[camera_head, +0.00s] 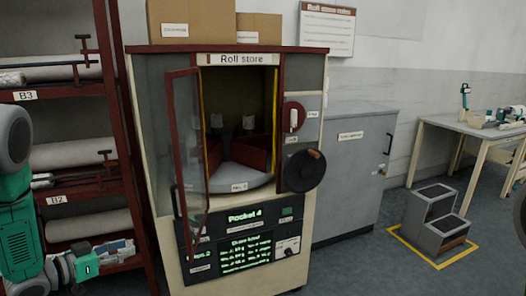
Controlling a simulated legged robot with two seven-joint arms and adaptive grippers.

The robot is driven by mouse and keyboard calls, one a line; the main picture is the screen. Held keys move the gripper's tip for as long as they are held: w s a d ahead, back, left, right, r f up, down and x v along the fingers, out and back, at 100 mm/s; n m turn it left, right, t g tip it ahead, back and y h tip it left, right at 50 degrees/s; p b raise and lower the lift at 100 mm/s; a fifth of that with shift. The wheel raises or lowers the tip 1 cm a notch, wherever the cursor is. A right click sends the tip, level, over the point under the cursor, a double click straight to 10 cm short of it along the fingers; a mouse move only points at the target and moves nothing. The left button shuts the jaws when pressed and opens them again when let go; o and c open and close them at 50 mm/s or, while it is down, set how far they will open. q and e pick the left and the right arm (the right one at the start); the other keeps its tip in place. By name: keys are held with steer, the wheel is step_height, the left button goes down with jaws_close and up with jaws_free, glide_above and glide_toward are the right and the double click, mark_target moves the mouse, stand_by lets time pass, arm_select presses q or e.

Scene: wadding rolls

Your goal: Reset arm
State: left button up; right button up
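My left arm, green and grey, comes in at the left edge. My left gripper (105,256) seems to be low in front of the lower left shelf; its fingers are small and blend with the things behind, so I cannot tell if they are open. Only a sliver of what seems to be my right arm shows at the right edge, and its gripper is out of view. The roll store cabinet (168,120) stands in the middle. Its glass door (190,150) with a red frame is swung open, showing a grey turntable (235,181) with red dividers.
A red shelf rack (118,120) with pale rolls is at left. A black handwheel (304,171) and a lit "Pocket 4" panel (245,240) are on the cabinet. A grey cupboard (350,180), a grey step (435,220) on a yellow-marked floor area and a workbench (460,126) are at right.

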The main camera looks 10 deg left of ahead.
arm_select(q)
steer(key=s+d+f+n+g+y, duration=0.1)
steer(key=s+d+f+g+y, duration=0.15)
steer(key=s+d+f, duration=0.4)
steer(key=s+d+f+n+g+y, duration=0.2)
steer(key=s+d+f+g, duration=0.15)
steer(key=d+f, duration=0.45)
steer(key=s+d+f+g, duration=0.1)
steer(key=s+d+g, duration=0.2)
steer(key=s, duration=0.7)
steer(key=s+d+f+g+y, duration=0.1)
steer(key=s+d+g, duration=0.3)
steer(key=s, duration=0.6)
steer(key=shift+s+f+g, duration=0.3)
steer(key=shift+s+f, duration=0.1)
steer(key=shift+f, duration=0.2)
